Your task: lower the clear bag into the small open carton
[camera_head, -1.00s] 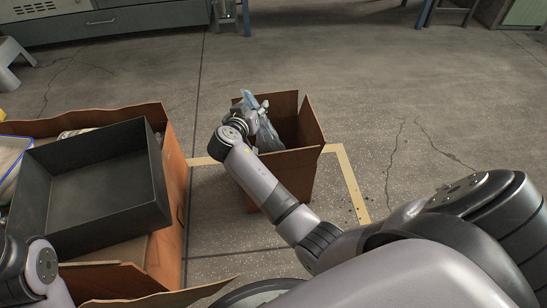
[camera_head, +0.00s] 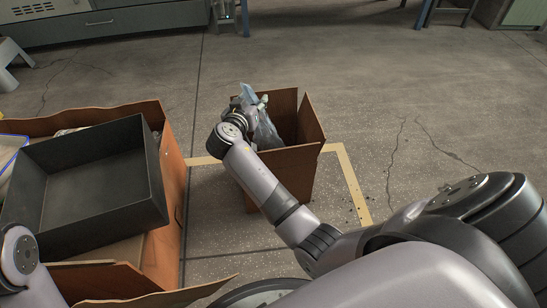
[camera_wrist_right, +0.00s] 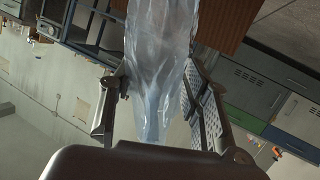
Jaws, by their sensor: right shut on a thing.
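The small open carton (camera_head: 282,178) is brown and stands on the floor in the middle of the head view, its flaps up. My right gripper (camera_head: 248,106) is at the carton's left rim, shut on the clear bag (camera_head: 266,133). The bag is crumpled, and its body hangs at the left part of the carton's opening. How deep it sits is hard to tell. In the right wrist view the bag (camera_wrist_right: 160,50) runs between the two fingers (camera_wrist_right: 157,100). My left arm shows at the lower left of the head view, but its gripper does not.
A large brown carton (camera_head: 174,190) stands at the left with a dark grey tray (camera_head: 95,180) lying across it. Yellow tape (camera_head: 350,185) marks the floor around the small carton. The floor to the right is clear. Cabinets line the back.

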